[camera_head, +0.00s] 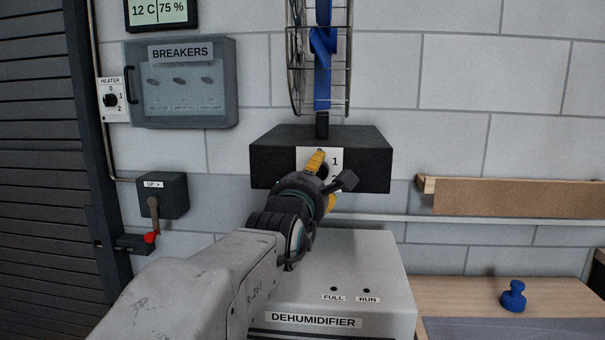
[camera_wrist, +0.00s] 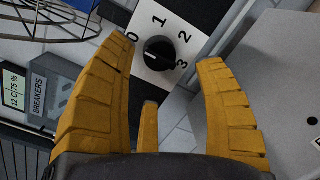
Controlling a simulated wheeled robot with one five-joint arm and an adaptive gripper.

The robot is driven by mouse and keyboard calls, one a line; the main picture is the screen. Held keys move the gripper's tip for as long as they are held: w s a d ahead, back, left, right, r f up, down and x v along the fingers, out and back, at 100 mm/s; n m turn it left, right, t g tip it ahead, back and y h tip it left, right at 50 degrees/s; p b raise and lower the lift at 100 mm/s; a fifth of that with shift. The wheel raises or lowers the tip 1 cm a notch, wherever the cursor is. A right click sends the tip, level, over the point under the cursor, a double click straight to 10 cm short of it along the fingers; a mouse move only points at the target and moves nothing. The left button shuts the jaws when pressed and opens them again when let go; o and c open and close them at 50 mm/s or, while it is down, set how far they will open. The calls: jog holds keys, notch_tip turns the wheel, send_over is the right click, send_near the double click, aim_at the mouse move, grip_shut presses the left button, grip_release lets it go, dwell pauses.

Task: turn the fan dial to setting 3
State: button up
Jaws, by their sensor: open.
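The fan dial (camera_wrist: 160,53) is a round black knob on a white plate marked 0, 1, 2 and 3. Its pale mark lies on the side toward 0. The plate (camera_head: 335,153) is on the front of the fan's black base (camera_head: 270,165). In the head view my gripper hides the dial. My gripper (camera_head: 323,182) has yellow ribbed fingers, which are open and empty. In the wrist view the fingers (camera_wrist: 165,62) spread to either side of the dial, apart from it.
The grey dehumidifier (camera_head: 370,265) stands below the fan base, under my arm. A breaker box (camera_head: 182,105), heater dial (camera_head: 110,100) and red-tipped lever (camera_head: 152,222) are at left. A wooden shelf (camera_head: 520,197) and blue knob-shaped object (camera_head: 513,296) are at right.

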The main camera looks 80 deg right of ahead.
aim_at(317, 174)
jog(key=shift+s+d+p, duration=0.1)
jog(key=shift+d+p, duration=0.3)
jog(key=shift+d, duration=2)
jog(key=shift+c, duration=0.3)
jog(key=c, duration=1.1)
jog(key=shift+c, duration=0.3)
